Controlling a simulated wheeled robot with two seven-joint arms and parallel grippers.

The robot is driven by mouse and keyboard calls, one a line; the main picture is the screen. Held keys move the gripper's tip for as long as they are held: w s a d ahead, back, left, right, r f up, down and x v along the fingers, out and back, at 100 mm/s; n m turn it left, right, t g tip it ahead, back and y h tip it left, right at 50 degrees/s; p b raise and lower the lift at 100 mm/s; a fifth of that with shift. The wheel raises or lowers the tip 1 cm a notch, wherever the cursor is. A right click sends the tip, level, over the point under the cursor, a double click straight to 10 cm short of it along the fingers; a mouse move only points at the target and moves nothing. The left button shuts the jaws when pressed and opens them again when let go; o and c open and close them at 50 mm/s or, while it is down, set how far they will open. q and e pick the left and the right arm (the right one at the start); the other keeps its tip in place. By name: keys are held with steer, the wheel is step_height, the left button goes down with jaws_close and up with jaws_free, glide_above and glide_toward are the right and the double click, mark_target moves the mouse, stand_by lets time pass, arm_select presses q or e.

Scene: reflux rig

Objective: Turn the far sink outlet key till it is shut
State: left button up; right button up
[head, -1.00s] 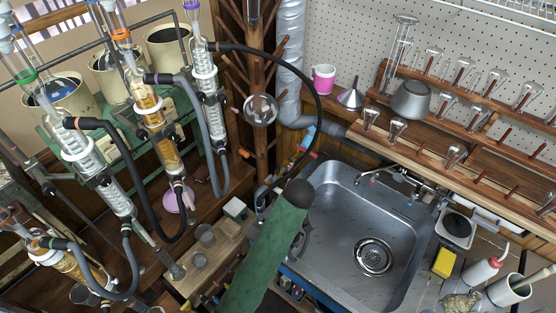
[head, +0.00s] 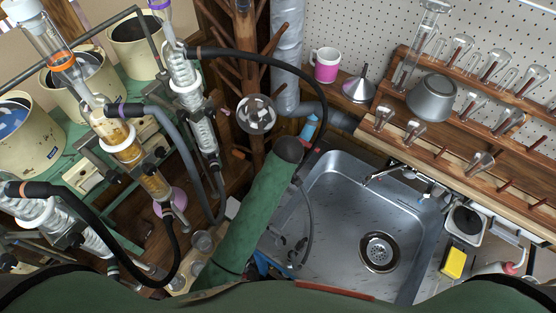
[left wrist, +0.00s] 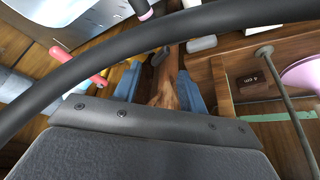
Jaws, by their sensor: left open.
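The steel sink (head: 335,215) lies right of my left arm in the head view. A yellow piece (left wrist: 128,76) shows just beside the left finger. I cannot tell which of these is the far outlet key, or how far it is turned. My right gripper is out of view.
A thick black hose (left wrist: 110,59) crosses close in front of the wrist camera. A grey hose (head: 308,225) hangs over the sink's left side. Glass condensers with hoses (head: 190,95) crowd the left. A wooden shelf of glassware (head: 455,165) stands behind the sink.

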arm_select(q)
steer(key=x, duration=0.2)
steer(key=p+x, duration=0.1)
steer(key=x, duration=0.1)
steer(key=shift+w+a, duration=0.2)
steer(key=shift+w, duration=0.2)
steer(key=shift+w+f+p, duration=0.1)
steer(key=shift+f+p, duration=0.2)
steer(key=shift+f, duration=0.2)
steer(key=shift+f, duration=0.1)
